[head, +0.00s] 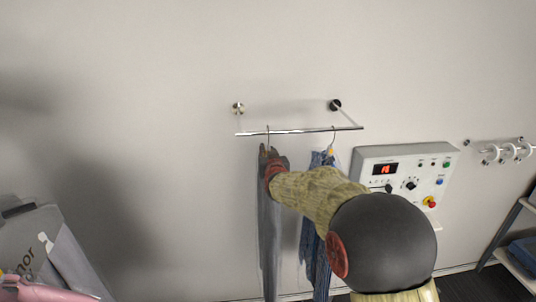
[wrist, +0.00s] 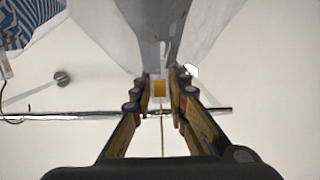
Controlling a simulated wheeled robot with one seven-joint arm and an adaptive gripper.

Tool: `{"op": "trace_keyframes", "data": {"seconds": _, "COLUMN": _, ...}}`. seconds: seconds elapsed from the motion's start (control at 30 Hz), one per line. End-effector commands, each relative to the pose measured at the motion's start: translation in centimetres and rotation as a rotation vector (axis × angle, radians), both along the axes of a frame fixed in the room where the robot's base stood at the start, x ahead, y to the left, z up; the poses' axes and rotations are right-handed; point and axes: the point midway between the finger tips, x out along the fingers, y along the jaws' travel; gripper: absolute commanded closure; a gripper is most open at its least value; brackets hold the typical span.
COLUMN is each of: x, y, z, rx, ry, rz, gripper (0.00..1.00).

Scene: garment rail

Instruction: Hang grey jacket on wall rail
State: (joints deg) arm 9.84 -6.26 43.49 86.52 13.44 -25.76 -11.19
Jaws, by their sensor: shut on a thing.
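The grey jacket (head: 270,225) hangs below my gripper (head: 268,152) at the left part of the wall rail (head: 300,131). In the wrist view the grey jacket (wrist: 160,30) fills the top middle, and my gripper (wrist: 160,92) is shut at its neck, around an orange tag (wrist: 160,88). A thin hanger hook (head: 268,130) rises above my fingers to the height of the rail. The hook appears to be at the bar, but I cannot tell whether it bears on it. The rail (wrist: 75,116) crosses behind my fingers in the wrist view.
A blue patterned garment (head: 317,165) hangs on the rail to the right, close to my arm. A control box (head: 405,165) is on the wall further right, with ring hooks (head: 508,152) beyond. A grey box (head: 35,245) stands at lower left. The wall left of the rail is clear.

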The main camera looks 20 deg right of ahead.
Motion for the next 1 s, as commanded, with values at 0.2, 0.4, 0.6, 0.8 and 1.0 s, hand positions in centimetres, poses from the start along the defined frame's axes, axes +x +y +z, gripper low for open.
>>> {"op": "trace_keyframes", "data": {"seconds": 0.2, "x": 0.7, "y": -0.2, "z": 0.3, "rx": -0.002, "ry": -0.006, "rz": 0.0, "gripper": 1.0}}
{"op": "trace_keyframes", "data": {"seconds": 0.4, "x": 1.3, "y": -0.4, "z": 0.4, "rx": -0.002, "ry": -0.006, "rz": 0.0, "gripper": 1.0}}
{"op": "trace_keyframes", "data": {"seconds": 0.6, "x": 2.0, "y": -0.6, "z": 0.4, "rx": -0.002, "ry": -0.006, "rz": 0.0, "gripper": 1.0}}
{"op": "trace_keyframes", "data": {"seconds": 0.8, "x": 2.6, "y": -0.8, "z": 0.4, "rx": -0.001, "ry": -0.007, "rz": 0.0, "gripper": 1.0}}
{"op": "trace_keyframes", "data": {"seconds": 1.0, "x": 3.2, "y": -0.9, "z": 0.4, "rx": -0.001, "ry": -0.006, "rz": -0.001, "gripper": 1.0}}
